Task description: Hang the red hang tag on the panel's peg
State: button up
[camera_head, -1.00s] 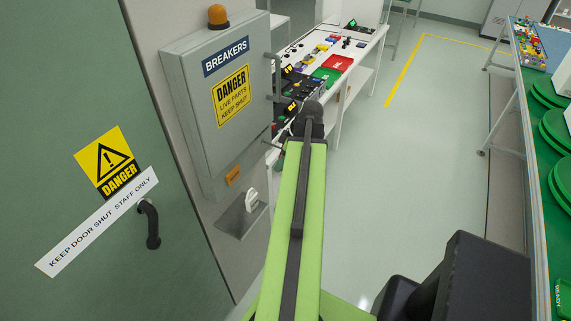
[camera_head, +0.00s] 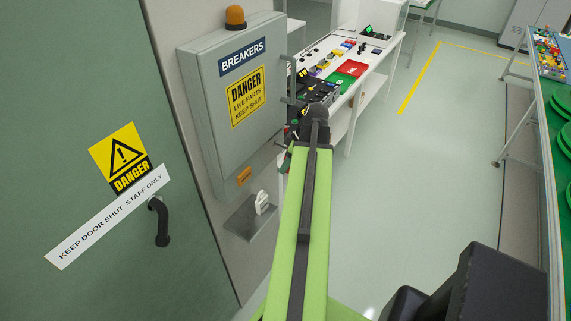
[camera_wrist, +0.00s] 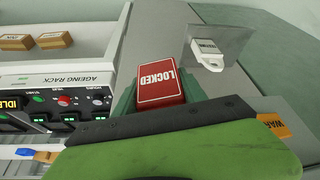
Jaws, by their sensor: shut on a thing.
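The red hang tag (camera_wrist: 160,84), lettered LOCKED, shows in the wrist view just beyond the edge of my gripper (camera_wrist: 158,112), which is shut on it. The tag's lower part is hidden behind the green and black gripper. In the head view the gripper is mostly hidden behind my arm, beside the panel's lower right side. The grey BREAKERS panel (camera_head: 210,115) hangs on the wall at upper left in the head view. Dark bars (camera_head: 290,100) stick out at its right edge; I cannot tell whether one is the peg.
A grey plate (camera_head: 240,218) with a white tag (camera_head: 262,202) sits below the panel. A green door (camera_head: 75,95) with a black handle (camera_head: 160,222) is at left. A white bench (camera_head: 384,55) stands beyond. The floor (camera_head: 420,160) at right of my arm is clear.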

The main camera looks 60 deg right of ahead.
jog(key=o, duration=1.4)
jog(key=p+v, duration=1.6)
jog(key=v, duration=0.1)
jog(key=shift+r, duration=0.2)
jog(key=shift+s, duration=0.1)
